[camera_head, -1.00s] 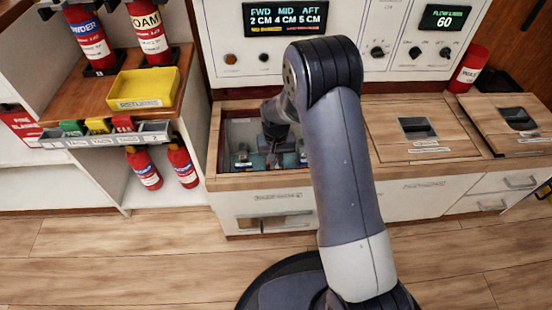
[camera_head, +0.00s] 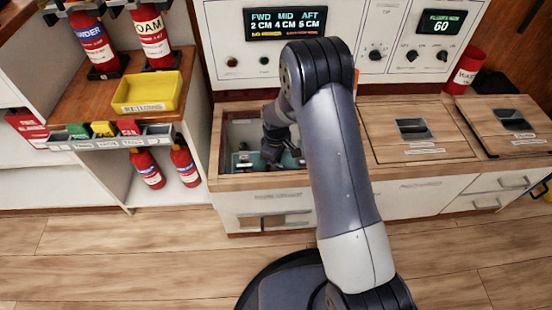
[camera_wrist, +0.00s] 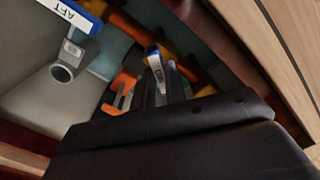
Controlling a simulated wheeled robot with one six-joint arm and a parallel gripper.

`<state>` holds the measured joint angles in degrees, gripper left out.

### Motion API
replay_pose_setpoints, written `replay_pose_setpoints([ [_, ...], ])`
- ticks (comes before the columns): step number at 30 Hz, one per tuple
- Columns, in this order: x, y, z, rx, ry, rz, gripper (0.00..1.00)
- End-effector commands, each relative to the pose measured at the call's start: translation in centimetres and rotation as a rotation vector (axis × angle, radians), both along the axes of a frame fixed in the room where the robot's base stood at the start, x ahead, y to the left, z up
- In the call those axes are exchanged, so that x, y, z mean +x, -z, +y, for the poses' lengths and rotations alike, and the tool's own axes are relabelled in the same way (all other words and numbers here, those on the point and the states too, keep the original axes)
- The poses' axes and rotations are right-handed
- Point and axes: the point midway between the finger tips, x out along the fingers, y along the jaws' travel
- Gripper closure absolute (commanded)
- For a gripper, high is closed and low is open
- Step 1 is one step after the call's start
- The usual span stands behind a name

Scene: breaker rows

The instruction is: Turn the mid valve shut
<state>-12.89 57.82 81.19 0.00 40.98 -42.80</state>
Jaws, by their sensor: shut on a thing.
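In the head view my gripper (camera_head: 292,152) is down inside the open bilge compartment (camera_head: 217,140) in the counter, tilted toward the right. In the wrist view my gripper (camera_wrist: 168,88) is shut on a slim grey handle with a blue-and-white tag (camera_wrist: 155,59). The tag is too small to read, so I cannot tell by label that this is the mid valve. An orange part (camera_wrist: 124,84) shows just left of the fingers. A tag reading AFT (camera_wrist: 68,14) is at the upper left. My wrist hides the lower part of that view.
Yellow-orange pipes (camera_wrist: 130,25) run close to the fingers. A grey ring fitting (camera_wrist: 63,71) is to the left. The compartment's wooden edge (camera_wrist: 265,50) is near on the right. A panel display (camera_head: 287,22) lists FWD, MID and AFT levels. Closed hatches (camera_head: 413,130) lie right of my arm.

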Motion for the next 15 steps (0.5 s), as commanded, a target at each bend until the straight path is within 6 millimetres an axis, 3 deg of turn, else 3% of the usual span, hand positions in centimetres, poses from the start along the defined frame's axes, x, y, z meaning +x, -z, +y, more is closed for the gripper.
replay_pose_setpoints([
  [15, -0.03, -0.05, -0.01, 0.000, -0.440, 0.001, 1.00],
])
